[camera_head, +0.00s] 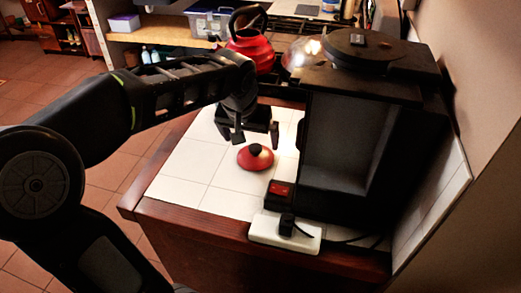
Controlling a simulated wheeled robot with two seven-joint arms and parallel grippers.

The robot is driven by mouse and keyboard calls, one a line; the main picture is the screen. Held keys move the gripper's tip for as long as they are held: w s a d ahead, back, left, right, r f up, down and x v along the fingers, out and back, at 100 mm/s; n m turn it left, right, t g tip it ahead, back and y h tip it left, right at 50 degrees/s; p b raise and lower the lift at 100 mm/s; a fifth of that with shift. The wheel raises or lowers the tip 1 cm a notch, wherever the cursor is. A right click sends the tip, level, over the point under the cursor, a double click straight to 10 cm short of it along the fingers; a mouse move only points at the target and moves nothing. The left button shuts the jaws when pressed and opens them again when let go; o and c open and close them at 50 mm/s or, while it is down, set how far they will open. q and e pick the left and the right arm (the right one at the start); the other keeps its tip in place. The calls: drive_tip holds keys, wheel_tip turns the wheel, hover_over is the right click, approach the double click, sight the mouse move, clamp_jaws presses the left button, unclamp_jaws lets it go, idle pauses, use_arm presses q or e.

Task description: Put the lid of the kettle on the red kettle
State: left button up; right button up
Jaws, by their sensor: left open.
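The red kettle lid (256,158) with a black knob lies on the white tiled counter (190,172). My left gripper (256,139) is open above and just behind the lid, its two fingers spread and pointing down. It looks empty, and I cannot tell if it touches the lid. The red kettle (252,46) with a black handle stands farther back, partly hidden by my left arm. Its top opening is hard to make out. My right gripper is not in view.
A black appliance (348,130) stands right of the lid. A white power strip (284,233) with a plug and a small box with a red top (281,191) sit near the front edge. A glass dome (303,52) is beside the kettle. Counter left of the lid is clear.

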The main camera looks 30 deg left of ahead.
sight(255, 148)
use_arm(q)
drive_tip(key=shift+x, duration=1.35)
drive_tip(key=x, duration=0.5)
drive_tip(key=shift+w+p, duration=0.2)
drive_tip(key=shift+p, duration=0.15)
drive_tip(key=shift+c, duration=0.3)
drive_tip(key=c, duration=1.2)
wheel_tip(255, 148, up, 10)
